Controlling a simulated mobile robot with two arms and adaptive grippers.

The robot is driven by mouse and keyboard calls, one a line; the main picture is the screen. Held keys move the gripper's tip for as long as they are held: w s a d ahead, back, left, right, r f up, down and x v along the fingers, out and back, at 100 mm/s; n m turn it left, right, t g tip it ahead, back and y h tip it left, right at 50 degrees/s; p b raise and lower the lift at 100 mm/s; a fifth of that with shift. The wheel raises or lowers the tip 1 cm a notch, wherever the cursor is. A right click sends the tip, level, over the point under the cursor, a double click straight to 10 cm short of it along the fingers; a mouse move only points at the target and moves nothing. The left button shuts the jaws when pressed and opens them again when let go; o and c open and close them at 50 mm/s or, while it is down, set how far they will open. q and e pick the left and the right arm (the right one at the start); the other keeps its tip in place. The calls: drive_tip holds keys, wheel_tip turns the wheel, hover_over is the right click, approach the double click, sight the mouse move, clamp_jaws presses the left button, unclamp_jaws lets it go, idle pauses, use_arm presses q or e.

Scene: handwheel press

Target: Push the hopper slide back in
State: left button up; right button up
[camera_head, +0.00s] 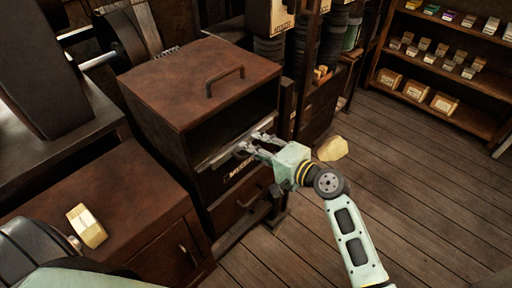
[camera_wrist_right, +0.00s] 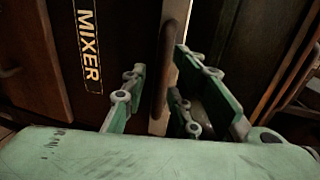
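The mixer is a rusty brown cabinet (camera_head: 200,80) with a dark open front under its lid. The hopper slide (camera_head: 218,157) shows as a pale metal edge along the bottom of that opening. My right gripper (camera_head: 252,142) is at the right part of this edge, its fingers apart. In the wrist view, the open fingers of my right gripper (camera_wrist_right: 160,72) stand on either side of a dark brown bar-shaped handle (camera_wrist_right: 172,50). Whether they touch it is not clear. My left gripper is not in view.
A bar handle (camera_head: 225,80) is on the mixer's lid, and drawers (camera_head: 240,205) are below the opening. A low brown cabinet (camera_head: 110,190) stands at the left front. Shelves with small boxes (camera_head: 445,65) are at the back right. The plank floor on the right is mostly clear.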

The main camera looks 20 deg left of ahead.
drive_tip(key=shift+r, duration=0.1)
drive_tip(key=v, duration=1.2)
drive_tip(key=shift+w, duration=0.15)
